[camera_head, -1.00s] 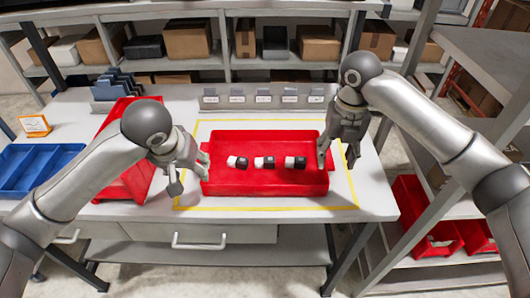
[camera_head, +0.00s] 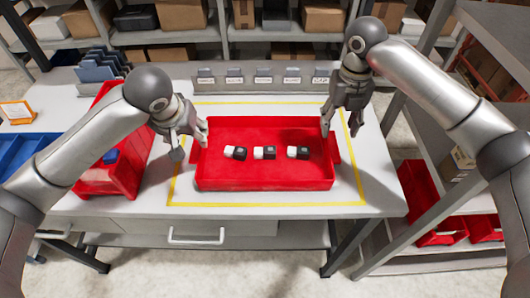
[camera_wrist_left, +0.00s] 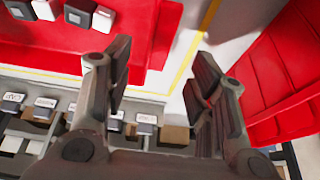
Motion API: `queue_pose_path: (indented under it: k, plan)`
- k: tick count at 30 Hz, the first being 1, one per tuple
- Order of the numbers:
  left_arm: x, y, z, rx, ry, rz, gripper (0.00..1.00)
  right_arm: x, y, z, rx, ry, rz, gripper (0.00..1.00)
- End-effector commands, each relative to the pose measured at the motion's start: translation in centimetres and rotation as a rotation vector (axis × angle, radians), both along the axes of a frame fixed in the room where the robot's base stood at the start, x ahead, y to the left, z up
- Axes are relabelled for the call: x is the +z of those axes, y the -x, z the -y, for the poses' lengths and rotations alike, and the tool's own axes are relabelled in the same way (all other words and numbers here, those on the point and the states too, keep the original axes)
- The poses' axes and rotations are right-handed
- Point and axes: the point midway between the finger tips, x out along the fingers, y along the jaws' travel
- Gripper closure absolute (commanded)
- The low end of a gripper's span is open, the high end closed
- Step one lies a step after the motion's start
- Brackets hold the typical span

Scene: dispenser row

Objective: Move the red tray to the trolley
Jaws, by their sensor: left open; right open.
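The red tray (camera_head: 264,181) lies flat on the white table inside a yellow outline. Three small black-and-white items (camera_head: 264,153) stand in a row in it. My left gripper (camera_head: 192,150) is open at the tray's left end, and my right gripper (camera_head: 337,132) is open at its right end, near the rim. In the left wrist view the open left fingers (camera_wrist_left: 158,85) are close to the tray's edge (camera_wrist_left: 158,35). I cannot tell whether either gripper touches the tray. The trolley cannot be made out for certain in these views.
A red bin (camera_head: 112,181) stands left of the tray, behind my left arm. A blue bin (camera_head: 18,154) is at far left. A row of small labelled holders (camera_head: 264,76) lines the table's back. Grey shelving (camera_head: 440,262) with red bins stands at right.

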Motion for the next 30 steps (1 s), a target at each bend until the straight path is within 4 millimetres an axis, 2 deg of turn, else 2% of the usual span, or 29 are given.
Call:
queue_pose_path:
  k: [6,13,18,27,30]
  plan:
    - [-3.9,-1.5,-0.1,0.001,-0.003,-0.004,0.49,-4.2,0.1,0.1,-0.002,0.001,-0.004,0.49]
    - [-6.9,-2.8,-0.1,0.001,-0.002,-0.002,0.49,-7.5,0.1,0.0,-0.001,0.0,-0.002,0.49]
    - [-7.8,-3.2,0.0,-0.001,-0.001,-0.001,0.49,-8.5,0.0,0.0,-0.001,0.0,-0.001,0.49]
    - [-8.0,-3.3,0.0,-0.001,0.0,0.0,0.49,-8.6,0.0,0.0,0.0,0.0,-0.001,0.49]
    - [-7.9,-3.3,0.0,-0.001,0.0,0.0,0.61,-8.6,0.0,0.0,0.0,0.0,-0.001,0.61]
